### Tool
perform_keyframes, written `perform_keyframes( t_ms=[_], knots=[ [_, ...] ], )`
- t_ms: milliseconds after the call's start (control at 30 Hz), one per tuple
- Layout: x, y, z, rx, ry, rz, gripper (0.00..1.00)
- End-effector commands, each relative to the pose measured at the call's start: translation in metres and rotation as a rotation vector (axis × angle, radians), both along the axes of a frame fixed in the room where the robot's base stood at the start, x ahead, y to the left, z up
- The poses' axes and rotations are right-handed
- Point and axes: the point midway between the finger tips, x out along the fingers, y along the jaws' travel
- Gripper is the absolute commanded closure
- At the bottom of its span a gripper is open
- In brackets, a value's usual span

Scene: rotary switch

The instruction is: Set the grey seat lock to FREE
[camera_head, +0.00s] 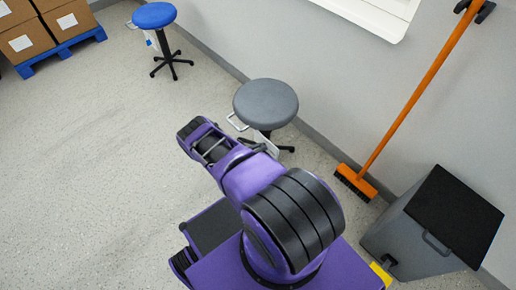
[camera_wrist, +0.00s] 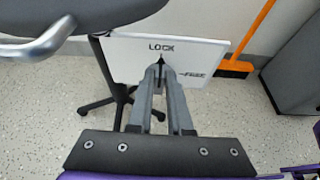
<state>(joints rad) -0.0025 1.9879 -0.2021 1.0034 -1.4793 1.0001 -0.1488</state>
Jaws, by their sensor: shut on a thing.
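The grey stool (camera_head: 265,102) stands by the wall; its seat underside shows at upper left in the wrist view (camera_wrist: 90,20). A white plate (camera_wrist: 125,62) beside its post bears the word LOCK at the top and FREE at the right. My gripper (camera_wrist: 160,72) is shut at the middle of this plate, on the seat lock's knob. The fingers hide most of the knob. A small dark tip shows just above the fingertips, below LOCK; I cannot surely tell the knob's setting. In the head view my arm hides most of the plate and gripper.
A metal lever (camera_wrist: 38,42) juts from the seat on the left. A blue stool (camera_head: 154,16), boxes on a blue pallet (camera_head: 62,50), an orange broom (camera_head: 415,95) and a grey bin (camera_head: 410,245) stand around. The floor at left is clear.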

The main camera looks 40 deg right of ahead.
Motion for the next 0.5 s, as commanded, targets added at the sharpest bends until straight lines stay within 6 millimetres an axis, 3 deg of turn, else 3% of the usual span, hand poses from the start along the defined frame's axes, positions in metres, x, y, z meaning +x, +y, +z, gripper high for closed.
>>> perform_keyframes(
  t_ms=[500],
  knots=[
    [-0.0083, 0.0, -0.0017, 0.024, -0.329, 0.006, 1.0]
  ],
)
